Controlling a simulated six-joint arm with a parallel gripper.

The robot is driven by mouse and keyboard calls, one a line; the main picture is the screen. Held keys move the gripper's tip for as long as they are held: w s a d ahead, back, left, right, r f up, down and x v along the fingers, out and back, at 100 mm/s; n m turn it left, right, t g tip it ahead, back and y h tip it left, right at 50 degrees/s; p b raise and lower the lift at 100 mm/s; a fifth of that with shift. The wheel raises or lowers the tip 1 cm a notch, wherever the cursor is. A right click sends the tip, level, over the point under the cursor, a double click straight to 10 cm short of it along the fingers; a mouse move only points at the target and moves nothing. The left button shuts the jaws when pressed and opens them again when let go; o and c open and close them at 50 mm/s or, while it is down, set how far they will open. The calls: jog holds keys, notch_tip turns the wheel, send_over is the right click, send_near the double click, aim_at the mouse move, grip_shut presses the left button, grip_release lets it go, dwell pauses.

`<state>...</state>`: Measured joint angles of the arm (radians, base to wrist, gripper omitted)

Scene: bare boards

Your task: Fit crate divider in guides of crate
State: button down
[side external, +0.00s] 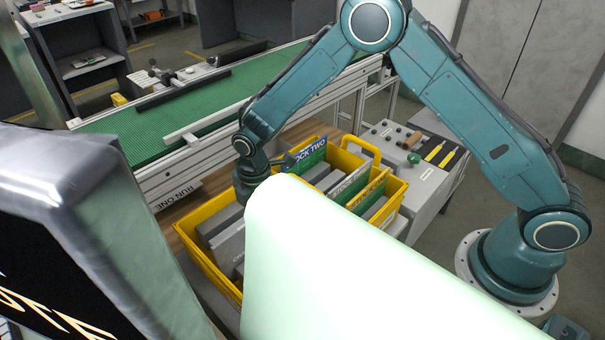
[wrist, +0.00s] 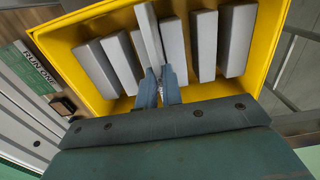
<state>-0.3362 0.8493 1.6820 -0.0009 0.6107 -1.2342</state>
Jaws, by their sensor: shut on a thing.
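The yellow crate (side external: 205,213) stands on the bench and fills the top of the wrist view, where its wall shows (wrist: 70,40). Several grey slabs stand in it in a row. My gripper (wrist: 163,88) is shut on one light grey upright panel (wrist: 149,36), which I take for the crate divider. It stands among the slabs, close to its neighbours, and looks higher than them. In the side view my gripper's wrist is over the crate, but the fingertips and the held panel are hidden. The guides and the panel's lower edge cannot be made out.
A large pale green shape (side external: 345,270) in the foreground blocks much of the crate in the side view. A dark-faced box (side external: 80,230) fills the left. A green conveyor (side external: 170,130) runs behind. A grey tool box (side external: 415,165) stands right of the crate.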

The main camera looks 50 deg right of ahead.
jog(key=shift+f, duration=0.35)
jog(key=c, duration=1.5)
grip_release()
jog(key=shift+r, duration=6.85)
jog(key=shift+r, duration=0.1)
